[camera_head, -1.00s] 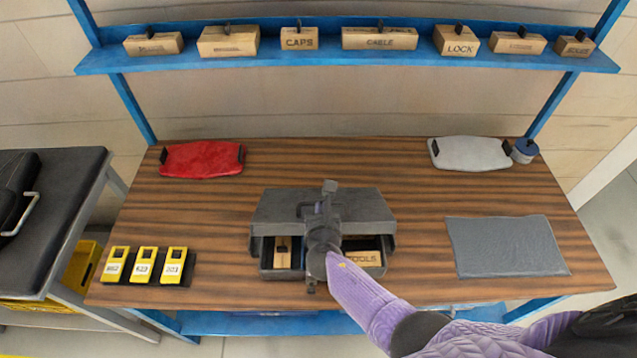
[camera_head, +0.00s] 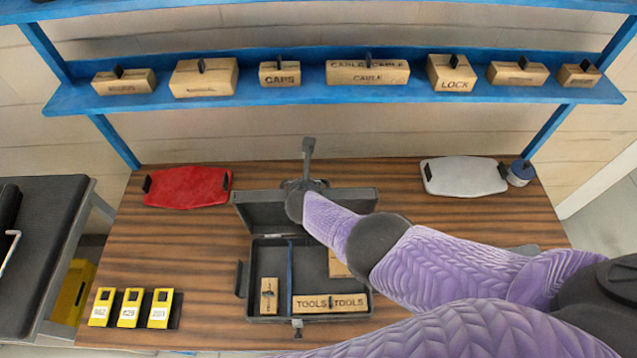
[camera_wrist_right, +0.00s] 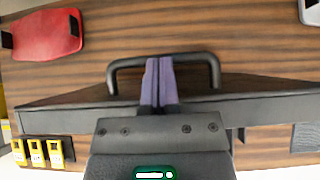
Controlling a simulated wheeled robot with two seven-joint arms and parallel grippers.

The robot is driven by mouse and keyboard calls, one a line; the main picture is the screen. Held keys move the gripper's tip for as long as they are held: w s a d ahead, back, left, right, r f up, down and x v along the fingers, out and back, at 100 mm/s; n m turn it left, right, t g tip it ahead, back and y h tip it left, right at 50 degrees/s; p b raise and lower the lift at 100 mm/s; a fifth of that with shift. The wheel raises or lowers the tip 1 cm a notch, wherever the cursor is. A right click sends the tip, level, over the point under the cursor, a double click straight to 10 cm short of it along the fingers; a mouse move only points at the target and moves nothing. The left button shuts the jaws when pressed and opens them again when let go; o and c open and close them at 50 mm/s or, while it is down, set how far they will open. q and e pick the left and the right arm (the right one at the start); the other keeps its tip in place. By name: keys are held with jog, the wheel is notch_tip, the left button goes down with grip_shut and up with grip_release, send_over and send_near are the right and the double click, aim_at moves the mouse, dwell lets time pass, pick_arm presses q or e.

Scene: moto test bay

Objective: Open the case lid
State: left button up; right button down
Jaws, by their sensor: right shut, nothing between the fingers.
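The dark grey case (camera_head: 243,285) stands at the middle of the table, and its inside shows. Its lid (camera_head: 262,208) is swung up and back, standing open at the rear of the case. In the right wrist view the lid's edge (camera_wrist_right: 65,117) and its dark handle (camera_wrist_right: 130,62) lie across the picture. My right gripper (camera_wrist_right: 160,62) is shut and empty, its fingertips at the handle's opening; I cannot tell whether they touch it. In the head view the right arm reaches over the case and hides part of the lid and the right side. My left gripper is not in view.
The case holds a divider and cardboard boxes, one marked TOOLS (camera_head: 330,303). Yellow numbered tags (camera_head: 131,307) are front left. A blue shelf (camera_head: 420,91) with boxes spans above.

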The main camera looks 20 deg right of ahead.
jog(key=shift+w+d+f+g+b, duration=0.15)
jog(key=shift+w+d+f+b, duration=0.05)
jog(key=shift+w+d, duration=0.2)
jog(key=shift+w+d+f+g+b, duration=0.15)
jog(key=shift+w+d+b, duration=0.05)
jog(key=shift+w+d, duration=0.15)
jog(key=shift+w+b, duration=0.25)
jog(key=shift+b, duration=0.05)
jog(key=shift+a+r+g+b, duration=0.2)
jog(key=shift+a+g+b, duration=0.15)
jog(key=shift+a, duration=0.6)
jog(key=shift+d, duration=0.1)
jog(key=shift+w+d, duration=0.1)
jog(key=shift+d, duration=0.2)
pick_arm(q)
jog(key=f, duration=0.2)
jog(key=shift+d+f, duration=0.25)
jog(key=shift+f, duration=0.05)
pick_arm(e)
jog(key=shift+a+r, duration=0.1)
jog(key=shift+a, duration=0.1)
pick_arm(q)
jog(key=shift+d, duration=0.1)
pick_arm(e)
jog(key=shift+d, duration=0.1)
